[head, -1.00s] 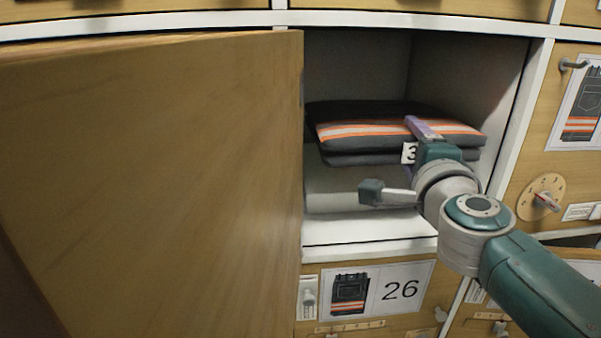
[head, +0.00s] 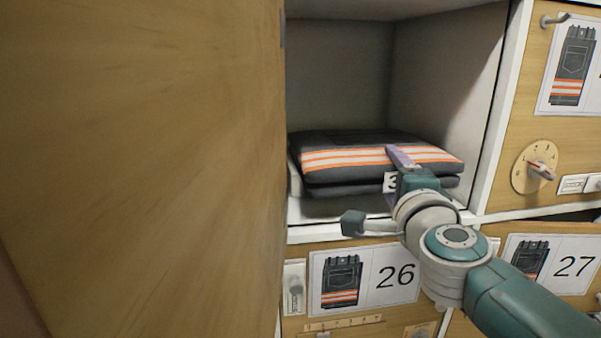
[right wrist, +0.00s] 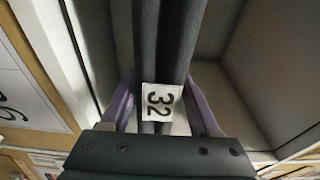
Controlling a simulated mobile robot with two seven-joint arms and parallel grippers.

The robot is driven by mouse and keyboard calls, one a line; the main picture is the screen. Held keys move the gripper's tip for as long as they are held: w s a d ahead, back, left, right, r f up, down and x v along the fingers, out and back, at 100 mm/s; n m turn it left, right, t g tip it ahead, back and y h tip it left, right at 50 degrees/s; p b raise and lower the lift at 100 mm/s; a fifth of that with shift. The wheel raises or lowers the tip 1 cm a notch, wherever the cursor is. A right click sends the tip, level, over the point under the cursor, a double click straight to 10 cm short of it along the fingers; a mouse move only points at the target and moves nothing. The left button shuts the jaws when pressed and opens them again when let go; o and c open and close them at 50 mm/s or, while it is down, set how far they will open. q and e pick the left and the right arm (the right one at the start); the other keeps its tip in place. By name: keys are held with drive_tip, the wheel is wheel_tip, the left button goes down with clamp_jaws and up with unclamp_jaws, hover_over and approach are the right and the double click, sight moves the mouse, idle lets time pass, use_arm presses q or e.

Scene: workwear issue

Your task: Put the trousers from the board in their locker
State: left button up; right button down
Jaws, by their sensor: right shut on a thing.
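The folded dark grey trousers (head: 340,162) with orange and white stripes are inside an open locker (head: 345,70). My right gripper (head: 393,172) is shut on their front folded edge, one finger above and one below. A white tag reading 32 hangs at that edge, clear in the right wrist view between the fingers (right wrist: 158,88). The trousers lie roughly level, close over the locker floor (head: 325,212); I cannot tell whether they touch it. The locker's wooden door (head: 140,170) stands open on the left and hides its own front. My left gripper is not in view.
To the right, a locker front carries a hook (head: 555,20) and a round dial (head: 535,167). The locker has free room above the trousers.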

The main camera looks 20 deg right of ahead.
drive_tip(key=shift+c, duration=0.6)
unclamp_jaws()
drive_tip(key=shift+w, duration=0.1)
drive_tip(key=shift+f, duration=0.1)
drive_tip(key=shift+s+r, duration=0.2)
drive_tip(key=p+v, duration=0.4)
drive_tip(key=v, duration=0.7)
drive_tip(key=shift+s+a, duration=0.2)
drive_tip(key=shift+s, duration=0.1)
